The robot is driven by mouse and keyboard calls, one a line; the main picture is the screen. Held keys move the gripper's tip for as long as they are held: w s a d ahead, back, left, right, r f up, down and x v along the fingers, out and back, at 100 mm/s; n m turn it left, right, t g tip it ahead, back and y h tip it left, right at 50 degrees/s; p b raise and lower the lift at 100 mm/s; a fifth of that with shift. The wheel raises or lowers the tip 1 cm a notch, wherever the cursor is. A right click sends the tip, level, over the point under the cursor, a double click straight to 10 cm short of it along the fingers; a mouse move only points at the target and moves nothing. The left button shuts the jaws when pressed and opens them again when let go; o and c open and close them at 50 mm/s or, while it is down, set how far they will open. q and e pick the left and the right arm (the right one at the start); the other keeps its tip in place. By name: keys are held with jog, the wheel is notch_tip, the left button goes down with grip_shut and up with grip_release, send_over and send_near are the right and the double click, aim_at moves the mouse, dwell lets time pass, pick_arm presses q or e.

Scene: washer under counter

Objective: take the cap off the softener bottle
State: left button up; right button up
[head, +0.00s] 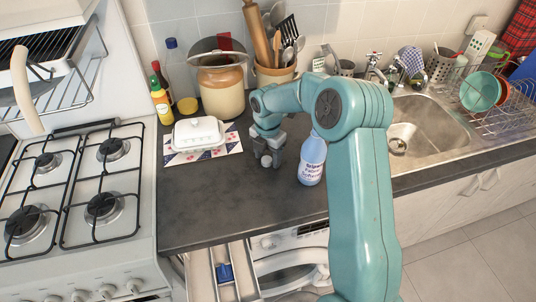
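The softener bottle (312,164) stands upright on the dark counter (215,205), pale blue with a white label. My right arm passes in front of its top, so I cannot tell whether the cap is on it. My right gripper (270,158) is left of the bottle, pointing down just above the counter and apart from the bottle. A small pale round shape shows at its fingertips, but I cannot make out what it is or whether the fingers are closed. My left gripper is not in view.
The washer's detergent drawer (243,284) is pulled out below the counter edge. A butter dish (198,131) sits on a patterned mat left of my gripper. A stone jar (221,90) and utensil pot (274,76) stand behind. The sink (432,120) is right, the gas hob (78,185) left.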

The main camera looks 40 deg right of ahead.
aim_at(268, 159)
notch_tip(268, 159, up, 12)
jog(key=shift+r+b, duration=0.15)
jog(key=shift+b, duration=0.15)
dwell(0.3)
jog(key=shift+a, duration=0.1)
